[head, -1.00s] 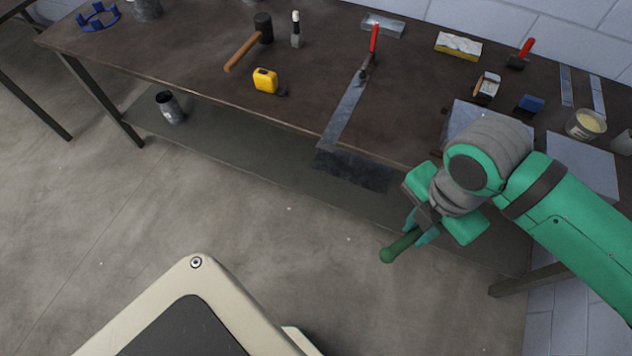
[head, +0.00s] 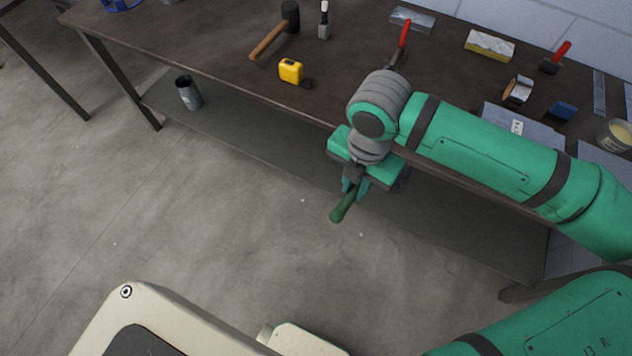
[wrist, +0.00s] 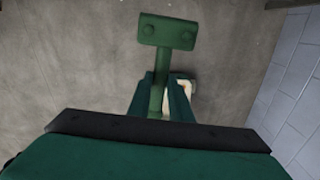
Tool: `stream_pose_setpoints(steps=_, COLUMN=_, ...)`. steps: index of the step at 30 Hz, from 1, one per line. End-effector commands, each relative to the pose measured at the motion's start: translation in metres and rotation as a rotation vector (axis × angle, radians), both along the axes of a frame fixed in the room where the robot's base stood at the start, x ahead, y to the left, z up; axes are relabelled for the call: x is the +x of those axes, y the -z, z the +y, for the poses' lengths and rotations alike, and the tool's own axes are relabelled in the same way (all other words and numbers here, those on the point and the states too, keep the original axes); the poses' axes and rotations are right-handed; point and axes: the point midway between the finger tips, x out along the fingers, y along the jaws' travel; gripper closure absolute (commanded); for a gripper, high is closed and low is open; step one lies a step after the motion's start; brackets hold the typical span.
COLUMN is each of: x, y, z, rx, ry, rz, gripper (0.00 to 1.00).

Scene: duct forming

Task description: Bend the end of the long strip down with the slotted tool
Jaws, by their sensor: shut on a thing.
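My gripper (head: 354,183) is shut on the slotted tool, in front of the table's front edge. The long strip is hidden behind my arm in the head view. The red-handled clamp (head: 404,34) at the strip's far end still shows just above my wrist.
A dark can (head: 188,92) stands on the lower shelf. The floor in front is open.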

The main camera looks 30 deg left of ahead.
Motion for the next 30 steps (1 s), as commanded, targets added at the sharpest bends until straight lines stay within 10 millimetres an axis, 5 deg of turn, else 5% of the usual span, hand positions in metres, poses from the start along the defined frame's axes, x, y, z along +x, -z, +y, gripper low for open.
stream_pose_setpoints(steps=6, x=0.016, y=0.063, z=0.056, rx=-0.001, ry=-0.085, rz=0.005, gripper=1.00)
stream_pose_setpoints(steps=12, x=0.018, y=0.093, z=0.079, rx=-0.014, ry=-0.127, rz=0.001, gripper=1.00)
stream_pose_setpoints(steps=30, x=0.050, y=0.097, z=0.080, rx=-0.017, ry=-0.130, rz=0.000, gripper=1.00)
